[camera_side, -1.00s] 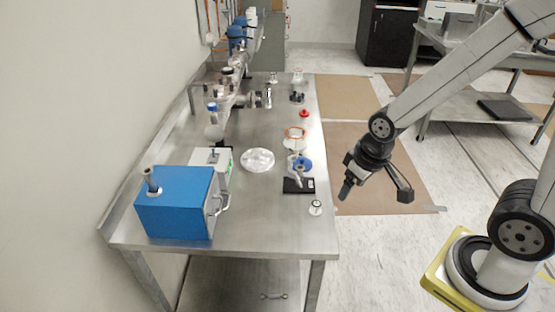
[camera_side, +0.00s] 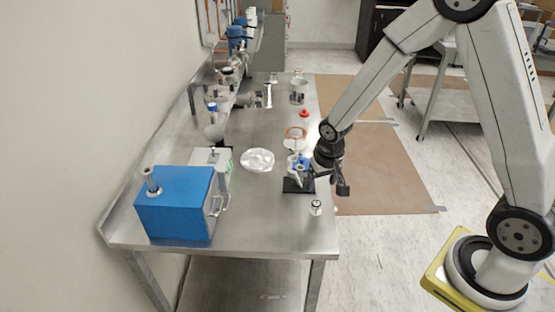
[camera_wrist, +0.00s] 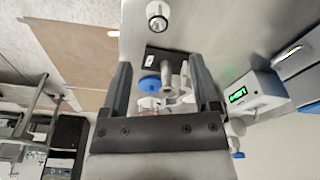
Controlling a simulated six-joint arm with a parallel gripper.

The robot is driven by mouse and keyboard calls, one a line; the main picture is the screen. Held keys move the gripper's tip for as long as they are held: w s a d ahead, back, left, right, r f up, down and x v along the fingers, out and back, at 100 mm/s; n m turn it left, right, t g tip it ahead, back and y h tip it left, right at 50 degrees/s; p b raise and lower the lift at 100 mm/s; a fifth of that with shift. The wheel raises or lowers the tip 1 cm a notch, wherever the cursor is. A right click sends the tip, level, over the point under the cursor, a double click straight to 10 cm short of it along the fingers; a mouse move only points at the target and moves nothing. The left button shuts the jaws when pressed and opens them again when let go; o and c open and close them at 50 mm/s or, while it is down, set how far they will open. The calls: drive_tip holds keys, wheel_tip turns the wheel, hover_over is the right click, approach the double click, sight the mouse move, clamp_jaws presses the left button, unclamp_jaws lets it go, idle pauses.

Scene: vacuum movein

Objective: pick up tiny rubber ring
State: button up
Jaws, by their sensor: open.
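A thin orange ring (camera_side: 296,132), which may be the rubber ring, lies near the right edge of the steel bench, beside a pale disc (camera_side: 293,145). I cannot tell for sure that it is the tiny rubber ring. My gripper (camera_side: 316,177) is at the bench's right edge, nearer the camera than the ring and close to a metal fitting on a black plate. In the wrist view my gripper (camera_wrist: 161,62) is open, with nothing between the fingertips that I can see held. Beyond the fingers are the metal fitting (camera_wrist: 167,75) and a blue round part (camera_wrist: 150,86). The ring is not clear there.
The black plate (camera_side: 291,186) lies under the fitting. A small white-topped part (camera_side: 316,208) stands nearer the front. A foil-like round dish (camera_side: 257,160) and a blue box (camera_side: 176,204) are to the left. A red knob (camera_side: 304,113) is farther back. The front bench surface (camera_side: 265,215) is clear.

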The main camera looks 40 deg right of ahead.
sight(318, 206)
drive_tip(key=shift+w+f, duration=0.1)
drive_tip(key=shift+f, duration=0.05)
drive_tip(key=shift+w+d+f, duration=0.1)
drive_tip(key=shift+w+f, duration=0.05)
drive_tip(key=shift+f, duration=1.1)
drive_tip(key=shift+f, duration=0.1)
drive_tip(key=shift+w+d+f, duration=0.1)
drive_tip(key=shift+w+f, duration=0.05)
drive_tip(key=shift+f, duration=0.65)
drive_tip(key=shift+w+d+f, duration=0.1)
drive_tip(key=shift+f, duration=0.75)
drive_tip(key=shift+w+d+f, duration=0.1)
drive_tip(key=shift+w+f, duration=0.05)
drive_tip(key=shift+f, duration=0.65)
drive_tip(key=shift+f, duration=0.2)
clamp_jaws()
